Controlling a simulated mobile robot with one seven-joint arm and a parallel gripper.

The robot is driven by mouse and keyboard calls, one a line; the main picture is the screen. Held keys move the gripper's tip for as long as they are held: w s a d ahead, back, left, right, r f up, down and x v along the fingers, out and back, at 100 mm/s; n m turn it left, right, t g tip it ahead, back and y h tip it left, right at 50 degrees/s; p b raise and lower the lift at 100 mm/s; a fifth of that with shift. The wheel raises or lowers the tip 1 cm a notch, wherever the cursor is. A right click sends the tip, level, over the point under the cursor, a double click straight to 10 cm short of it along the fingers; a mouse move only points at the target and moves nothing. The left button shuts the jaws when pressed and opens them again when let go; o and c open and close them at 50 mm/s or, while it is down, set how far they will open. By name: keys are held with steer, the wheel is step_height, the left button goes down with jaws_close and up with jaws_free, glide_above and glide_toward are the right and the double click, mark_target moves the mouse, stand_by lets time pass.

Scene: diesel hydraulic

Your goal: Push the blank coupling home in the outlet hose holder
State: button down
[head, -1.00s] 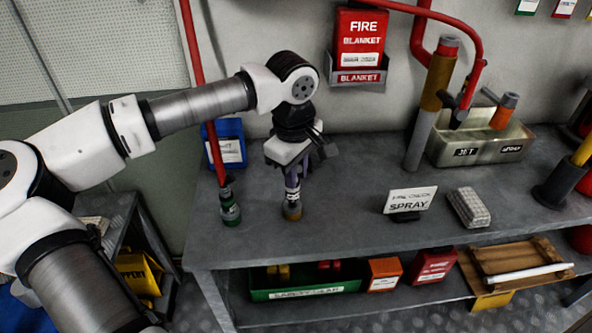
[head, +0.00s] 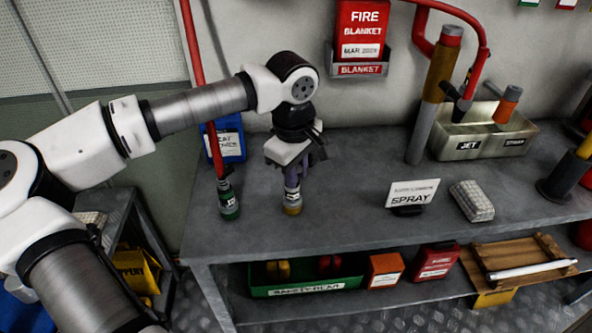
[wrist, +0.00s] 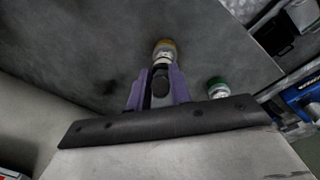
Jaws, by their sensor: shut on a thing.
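My gripper (head: 292,182) points down over the left part of the bench, its purple fingers closed on a dark, upright piece that I take for the blank coupling (wrist: 160,86). Below the fingers is a pale banded fitting with a yellow-brown base (head: 292,208), probably the outlet hose holder; it also shows in the wrist view (wrist: 165,46). The coupling and the holder are in line, but the fingers hide their joint, so I cannot tell how deep the coupling sits. A similar holder with a green base (head: 229,208) stands to the left.
A red hose (head: 207,110) runs down into the green-based holder. A blue box (head: 228,140) stands behind. The bench (head: 345,222) between is clear.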

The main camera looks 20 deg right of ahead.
steer(key=c, duration=1.2)
jaws_free()
